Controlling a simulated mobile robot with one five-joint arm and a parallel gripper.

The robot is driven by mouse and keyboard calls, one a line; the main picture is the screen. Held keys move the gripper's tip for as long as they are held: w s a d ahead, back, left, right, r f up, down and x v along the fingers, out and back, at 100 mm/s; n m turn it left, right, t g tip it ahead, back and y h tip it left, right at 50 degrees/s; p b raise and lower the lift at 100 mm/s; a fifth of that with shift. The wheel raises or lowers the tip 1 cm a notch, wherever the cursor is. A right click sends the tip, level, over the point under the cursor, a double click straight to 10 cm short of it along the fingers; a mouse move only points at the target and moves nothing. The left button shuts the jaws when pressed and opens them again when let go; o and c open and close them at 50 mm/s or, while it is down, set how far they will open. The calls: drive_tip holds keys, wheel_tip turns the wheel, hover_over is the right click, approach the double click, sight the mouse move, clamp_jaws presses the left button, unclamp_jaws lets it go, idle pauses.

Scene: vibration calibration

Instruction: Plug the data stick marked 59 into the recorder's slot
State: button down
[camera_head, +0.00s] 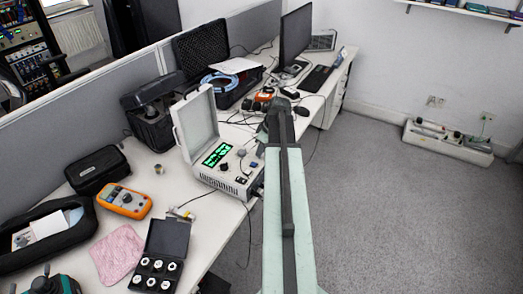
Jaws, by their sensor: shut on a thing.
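The recorder looks to be the pale case (223,160) with its lid raised, on the long white desk. My gripper (266,134) is at the far end of my arm, just beyond the case's right side. It is small, dark and partly covered by my arm. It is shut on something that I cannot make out. I cannot pick out the data stick, its mark 59 or the recorder's slot; my arm hides part of the panel's right edge.
A black tray with white round pieces (160,262), a pink cloth (119,254), an orange meter (124,201) and black cases crowd the desk's near left. A monitor (295,36) and orange-black devices (262,98) stand farther back. Cables hang off the desk edge.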

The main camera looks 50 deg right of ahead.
drive_tip(key=shift+f+b, duration=0.55)
idle(1.9)
drive_tip(key=c, duration=1.2)
unclamp_jaws()
drive_tip(key=shift+p+v, duration=2.4)
drive_tip(key=shift+v, duration=0.15)
drive_tip(key=p+v, duration=0.7)
drive_tip(key=shift+r, duration=0.4)
